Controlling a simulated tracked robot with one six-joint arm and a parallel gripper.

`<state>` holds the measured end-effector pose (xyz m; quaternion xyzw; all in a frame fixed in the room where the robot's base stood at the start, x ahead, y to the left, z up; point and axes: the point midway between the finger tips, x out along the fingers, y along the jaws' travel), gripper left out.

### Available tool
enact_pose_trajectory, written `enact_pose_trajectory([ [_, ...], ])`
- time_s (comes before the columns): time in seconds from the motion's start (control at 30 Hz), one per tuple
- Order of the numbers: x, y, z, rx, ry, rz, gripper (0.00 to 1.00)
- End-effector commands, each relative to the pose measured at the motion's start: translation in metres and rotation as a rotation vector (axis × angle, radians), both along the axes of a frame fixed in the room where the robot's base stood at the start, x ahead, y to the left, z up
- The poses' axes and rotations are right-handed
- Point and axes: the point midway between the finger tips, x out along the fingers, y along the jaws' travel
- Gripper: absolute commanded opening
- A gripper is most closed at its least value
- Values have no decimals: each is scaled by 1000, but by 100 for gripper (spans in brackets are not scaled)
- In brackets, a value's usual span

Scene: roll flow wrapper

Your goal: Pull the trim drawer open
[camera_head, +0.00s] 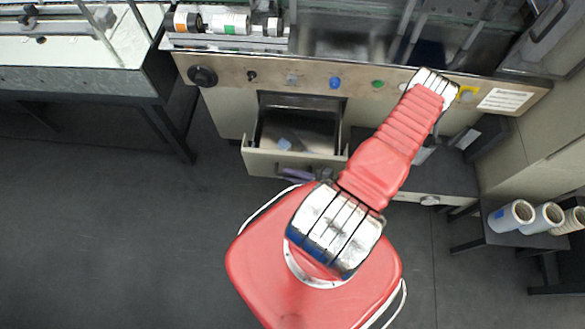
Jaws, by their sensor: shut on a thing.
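The trim drawer (262,160) stands open under the machine's front panel, and its inside shows, with a small bluish scrap (285,144) in it. My gripper (297,174) shows as a small purplish shape at the middle of the drawer's front. It is shut on the drawer's handle, which it mostly covers. My red arm rises over the panel and hides the wrist and the right end of the drawer.
A steel panel (225,75) with knobs and buttons runs above the drawer. A lower drawer knob (430,200) is at the right. White rolls (511,216) sit on a dark stand at far right. A table (80,80) stands at left. The floor at left is clear.

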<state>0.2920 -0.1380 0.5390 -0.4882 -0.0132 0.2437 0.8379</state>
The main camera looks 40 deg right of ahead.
Motion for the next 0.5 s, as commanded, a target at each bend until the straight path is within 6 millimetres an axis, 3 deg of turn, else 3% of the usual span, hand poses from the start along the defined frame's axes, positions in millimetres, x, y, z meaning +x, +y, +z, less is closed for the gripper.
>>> enact_pose_trajectory([
  [0.07,1,-7,-2,-10,3,-9,0],
  [0.1,1,-7,-2,-11,2,-9,12],
  [0.33,0,-4,-1,-6,1,-5,28],
  [0.5,0,-3,-1,-4,1,-4,29],
])
